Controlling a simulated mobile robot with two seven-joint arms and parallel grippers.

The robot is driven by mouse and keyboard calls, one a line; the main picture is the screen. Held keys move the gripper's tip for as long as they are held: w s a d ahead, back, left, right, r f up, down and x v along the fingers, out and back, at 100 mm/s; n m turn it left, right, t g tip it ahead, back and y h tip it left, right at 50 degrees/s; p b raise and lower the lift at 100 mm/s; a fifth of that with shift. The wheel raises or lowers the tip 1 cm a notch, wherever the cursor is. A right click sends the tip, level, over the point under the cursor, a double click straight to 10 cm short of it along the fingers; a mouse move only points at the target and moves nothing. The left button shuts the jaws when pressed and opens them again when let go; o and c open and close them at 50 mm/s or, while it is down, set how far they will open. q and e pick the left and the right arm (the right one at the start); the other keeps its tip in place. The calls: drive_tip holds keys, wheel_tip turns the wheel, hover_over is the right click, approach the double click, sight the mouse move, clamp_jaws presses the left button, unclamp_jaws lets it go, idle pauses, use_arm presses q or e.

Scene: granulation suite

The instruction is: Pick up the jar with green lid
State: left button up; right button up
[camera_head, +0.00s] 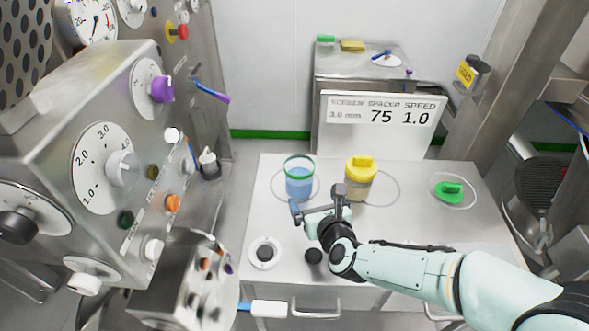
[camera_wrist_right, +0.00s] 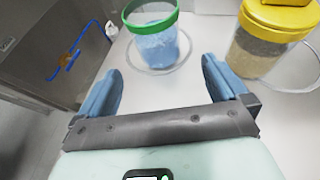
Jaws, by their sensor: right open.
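The jar with green lid (camera_head: 299,182) stands upright on the white table, inside a drawn circle. It is clear with blue contents and a green ring around its top; I cannot tell whether the top is closed. In the right wrist view the jar (camera_wrist_right: 153,42) is ahead of the fingers, slightly left of the middle. My right gripper (camera_head: 318,203) is open and empty, in front of the jar on the near side. Its fingers (camera_wrist_right: 163,82) are spread apart, with a gap to the jar. My left gripper is not in view.
A yellow-lidded jar (camera_head: 360,184) stands close to the right of the green-rimmed jar. A green object (camera_head: 449,190) lies in a circle at the right. A white ring (camera_head: 265,253) and a dark knob (camera_head: 314,256) are nearer. A control panel (camera_head: 110,165) stands left.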

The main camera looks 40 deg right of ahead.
drive_tip(key=x, duration=0.7)
drive_tip(key=shift+w+d+f, duration=0.1)
drive_tip(key=shift+w, duration=0.05)
drive_tip(key=shift+a+x, duration=0.15)
drive_tip(key=shift+x, duration=1.25)
drive_tip(key=shift+a+x, duration=0.1)
drive_tip(key=shift+x, duration=1.25)
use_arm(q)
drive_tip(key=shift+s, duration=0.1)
use_arm(e)
drive_tip(key=shift+c, duration=0.3)
drive_tip(key=c, duration=1.6)
wheel_tip(320, 180, up, 14)
drive_tip(key=p, duration=0.5)
use_arm(q)
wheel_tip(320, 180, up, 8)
drive_tip(key=p, duration=0.3)
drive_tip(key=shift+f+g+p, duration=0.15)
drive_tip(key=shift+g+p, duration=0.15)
use_arm(e)
wheel_tip(320, 180, up, 6)
hover_over(305, 187)
drive_tip(key=w, duration=0.4)
drive_tip(key=shift+s+d, duration=0.2)
drive_tip(key=shift+d, duration=0.25)
